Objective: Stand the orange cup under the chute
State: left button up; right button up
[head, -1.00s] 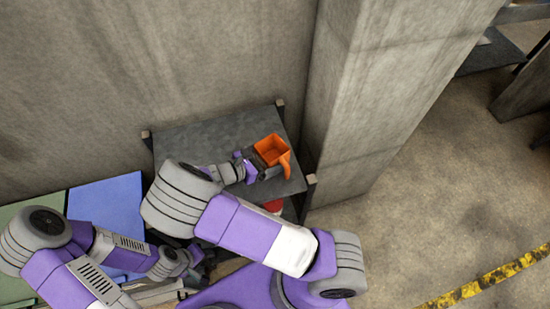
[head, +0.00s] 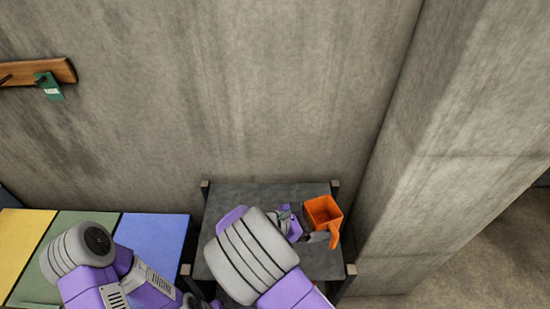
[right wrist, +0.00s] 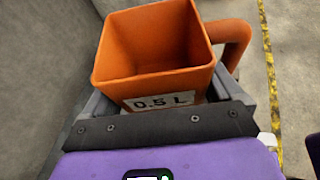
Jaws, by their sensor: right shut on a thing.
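The orange cup (head: 323,208) is a square, open-topped cup with a handle at its lower right. It is over the right part of a small dark table; I cannot tell whether it touches the top. In the right wrist view the cup (right wrist: 150,50) looks empty inside and has a "0.5 L" label. My right gripper (head: 308,226) is shut on the cup, with a grey finger on each side of it. My left gripper (head: 206,302) is barely in view at the bottom edge, and its jaws cannot be made out. I see no clear chute.
The small dark table (head: 245,193) has raised corner posts and stands against a concrete wall (head: 230,80). A concrete pillar (head: 450,150) rises close to its right. Blue (head: 155,240), green and yellow panels lie to the left. A wooden rail (head: 35,73) with a green tag hangs on the wall.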

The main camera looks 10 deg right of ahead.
jog(key=shift+w+a+f+n+t, duration=0.1)
jog(key=shift+w+f+n+t, duration=0.05)
jog(key=shift+w+n+t, duration=0.3)
jog(key=w+a+f+n+t, duration=0.1)
jog(key=w+a+f+n+t+y, duration=0.1)
jog(key=n+t, duration=0.1)
jog(key=w+a+f+n+t+y, duration=0.1)
jog(key=f+n+t, duration=0.1)
jog(key=shift+w+a, duration=0.2)
jog(key=shift+a, duration=0.1)
jog(key=shift+w+a+f+n+t+y, duration=0.15)
jog(key=shift+a+f+n+t+y, duration=0.15)
jog(key=shift+t+y, duration=0.2)
notch_tip(320, 180, up, 9)
jog(key=w+n+t+y, duration=0.1)
jog(key=n+t+y, duration=0.3)
jog(key=n+y, duration=0.2)
jog(key=shift+w+r+n, duration=0.15)
jog(key=shift+w+n, duration=0.2)
jog(key=shift+w, duration=0.05)
jog(key=shift+t, duration=0.25)
jog(key=shift+r, duration=0.1)
